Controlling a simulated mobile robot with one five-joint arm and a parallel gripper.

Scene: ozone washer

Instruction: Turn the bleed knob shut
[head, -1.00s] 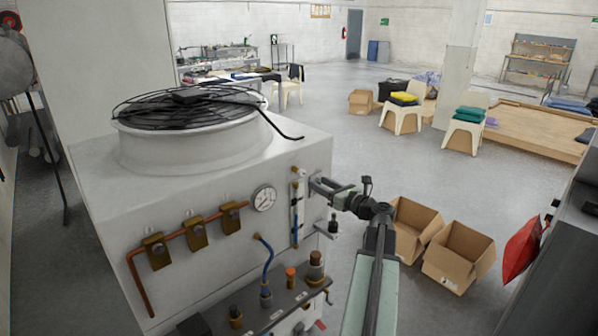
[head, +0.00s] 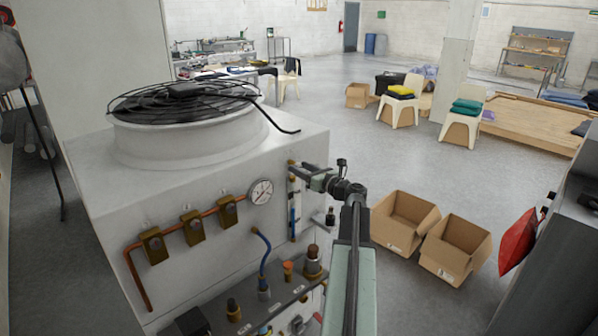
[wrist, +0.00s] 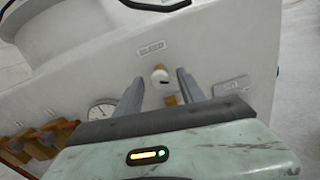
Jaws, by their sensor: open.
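My gripper (wrist: 159,82) is open, with one finger on each side of the knob in the wrist view. I cannot tell whether either finger touches it. In the head view my gripper (head: 298,170) is at the machine's right front, by the top of the sight tube, and largely covers the knob area there.
A pressure gauge (head: 261,191) and brass valves on a copper pipe (head: 193,226) are left of my gripper. A blue hose (head: 264,255) and fittings stand on a ledge below. Cardboard boxes (head: 404,222) lie on the floor to the right. A fan guard (head: 185,100) tops the machine (head: 300,125).

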